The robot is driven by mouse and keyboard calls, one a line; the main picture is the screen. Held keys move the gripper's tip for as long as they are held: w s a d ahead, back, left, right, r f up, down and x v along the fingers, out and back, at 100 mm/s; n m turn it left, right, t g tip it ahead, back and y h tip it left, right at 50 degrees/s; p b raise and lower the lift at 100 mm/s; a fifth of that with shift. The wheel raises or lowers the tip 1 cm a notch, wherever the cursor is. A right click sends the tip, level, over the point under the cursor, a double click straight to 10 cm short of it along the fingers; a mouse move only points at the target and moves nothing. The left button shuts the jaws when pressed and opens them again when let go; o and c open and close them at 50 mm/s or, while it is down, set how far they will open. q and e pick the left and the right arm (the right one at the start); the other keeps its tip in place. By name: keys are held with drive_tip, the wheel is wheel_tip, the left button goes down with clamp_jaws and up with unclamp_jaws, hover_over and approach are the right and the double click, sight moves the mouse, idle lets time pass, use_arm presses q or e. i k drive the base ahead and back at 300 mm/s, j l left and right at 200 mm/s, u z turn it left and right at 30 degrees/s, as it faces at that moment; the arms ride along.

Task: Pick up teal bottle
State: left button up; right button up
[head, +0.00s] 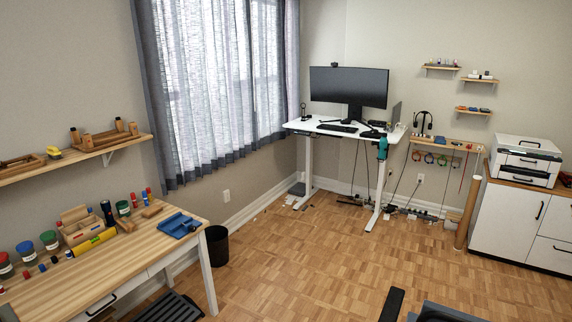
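A small teal object (382,149), which looks like the teal bottle, is at the right front side of the white standing desk (306,126), just below the tabletop edge by the desk leg. It is far across the room and too small to tell how it is held there. Neither of my grippers shows in the head view.
Wood floor (290,260) lies open before the desk, with cables (405,210) near the wall. A wooden workbench (110,260) with jars is at left, and a black bin (217,245) beside it. A white cabinet (507,219) with a printer (524,158) is at right. A dark chair-like shape (440,312) is at bottom.

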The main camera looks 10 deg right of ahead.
sight(384, 141)
drive_tip(key=i+j, duration=0.1)
drive_tip(key=i, duration=0.4)
drive_tip(key=i+j, duration=0.15)
drive_tip(key=i, duration=0.35)
drive_tip(key=i+j, duration=0.1)
drive_tip(key=i, duration=0.4)
drive_tip(key=i+j+z, duration=0.1)
drive_tip(key=i, duration=0.4)
drive_tip(key=i+l+z, duration=0.3)
drive_tip(key=i+z, duration=0.15)
drive_tip(key=i, duration=0.9)
drive_tip(key=i+j+z, duration=0.2)
drive_tip(key=i+z, duration=0.3)
drive_tip(key=i, duration=0.8)
